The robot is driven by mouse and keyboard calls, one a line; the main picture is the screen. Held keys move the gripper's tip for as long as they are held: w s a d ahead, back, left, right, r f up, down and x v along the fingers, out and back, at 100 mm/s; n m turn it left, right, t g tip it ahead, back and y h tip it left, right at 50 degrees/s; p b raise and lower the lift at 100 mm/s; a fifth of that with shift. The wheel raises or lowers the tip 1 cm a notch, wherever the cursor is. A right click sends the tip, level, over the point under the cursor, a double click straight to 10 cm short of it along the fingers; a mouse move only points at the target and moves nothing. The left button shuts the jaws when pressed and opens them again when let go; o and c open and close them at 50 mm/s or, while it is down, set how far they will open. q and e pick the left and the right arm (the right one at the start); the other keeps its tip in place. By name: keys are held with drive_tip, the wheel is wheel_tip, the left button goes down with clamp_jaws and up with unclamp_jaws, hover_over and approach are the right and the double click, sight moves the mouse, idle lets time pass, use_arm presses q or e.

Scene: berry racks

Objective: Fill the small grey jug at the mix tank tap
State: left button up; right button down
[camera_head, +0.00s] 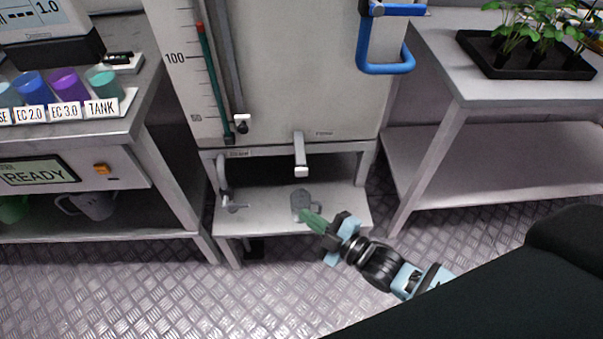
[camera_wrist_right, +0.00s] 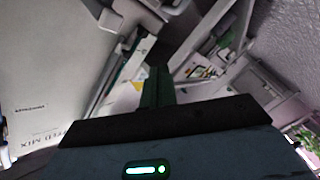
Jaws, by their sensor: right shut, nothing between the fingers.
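The small grey jug (camera_head: 299,197) stands upright on the low shelf of the tank stand, below the mix tank tap (camera_head: 300,152), which has a white end. I cannot tell how full the jug is. My right gripper (camera_head: 308,218) reaches in from the lower right. Its green fingers are shut and empty, with the tips just in front of the jug's lower part; I cannot tell whether they touch it. The fingers also show together in the right wrist view (camera_wrist_right: 155,88), where I cannot make out the jug. My left gripper is not in view.
The mix tank (camera_head: 285,80) has a level scale and a blue pipe (camera_head: 385,68). A second outlet (camera_head: 222,178) is at the stand's left. A larger grey jug (camera_head: 95,206) sits under the left bench. A plant tray (camera_head: 520,62) is on the right bench. The front floor is open.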

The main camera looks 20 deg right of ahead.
sight(301, 171)
drive_tip(key=shift+w, duration=0.1)
drive_tip(key=w+d+b, duration=0.2)
drive_tip(key=w+b, duration=0.2)
drive_tip(key=w, duration=0.4)
drive_tip(key=shift+d, duration=0.2)
drive_tip(key=shift+w, duration=0.1)
idle(0.5)
idle(0.9)
drive_tip(key=shift+w, duration=0.15)
idle(0.4)
drive_tip(key=shift+w+d, duration=0.15)
drive_tip(key=shift+w, duration=0.15)
